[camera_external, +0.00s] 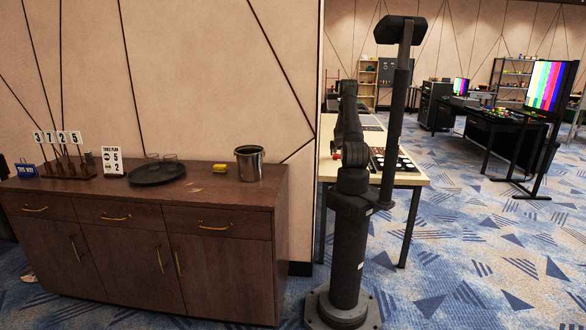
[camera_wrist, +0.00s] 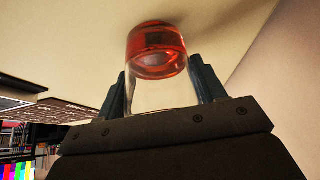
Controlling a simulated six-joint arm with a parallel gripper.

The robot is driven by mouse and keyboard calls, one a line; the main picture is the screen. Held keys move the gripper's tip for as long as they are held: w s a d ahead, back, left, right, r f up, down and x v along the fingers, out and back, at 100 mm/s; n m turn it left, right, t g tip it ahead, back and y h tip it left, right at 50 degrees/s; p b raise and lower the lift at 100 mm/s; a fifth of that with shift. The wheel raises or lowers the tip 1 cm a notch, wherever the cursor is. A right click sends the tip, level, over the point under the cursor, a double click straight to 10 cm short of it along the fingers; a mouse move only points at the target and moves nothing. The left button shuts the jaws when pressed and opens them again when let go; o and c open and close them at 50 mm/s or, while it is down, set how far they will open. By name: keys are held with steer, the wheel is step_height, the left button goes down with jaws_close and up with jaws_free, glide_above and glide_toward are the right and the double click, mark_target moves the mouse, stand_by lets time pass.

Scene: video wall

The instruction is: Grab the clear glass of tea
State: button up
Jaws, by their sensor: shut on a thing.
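In the wrist view, a clear glass of tea (camera_wrist: 157,50) stands between the two dark fingers of my gripper (camera_wrist: 158,68). Red-amber tea fills the end of the glass away from the palm, and the part nearer the palm is clear. My gripper is shut on the sides of the glass. A pale surface lies beyond the glass; I cannot tell whether they touch. In the external view my arm stands at the near end of a pale-topped table (camera_external: 412,179), and the arm hides most of the gripper and glass.
Dark flat items (camera_external: 392,162) lie on the table. A wooden sideboard (camera_external: 235,196) at left holds a round black tray (camera_external: 157,173) with clear glasses, a metal bucket (camera_external: 249,163), a yellow block (camera_external: 213,196) and number cards (camera_external: 112,162). A colour-bar screen (camera_external: 546,86) stands at right.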

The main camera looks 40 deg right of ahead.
steer(key=shift+r, duration=0.2)
steer(key=shift+r, duration=1.1)
steer(key=shift+s+r, duration=0.1)
steer(key=shift+r, duration=0.8)
steer(key=s+d+r, duration=0.3)
steer(key=s+r, duration=0.3)
steer(key=s, duration=0.4)
steer(key=shift+s+d+r, duration=0.3)
steer(key=shift+s, duration=0.1)
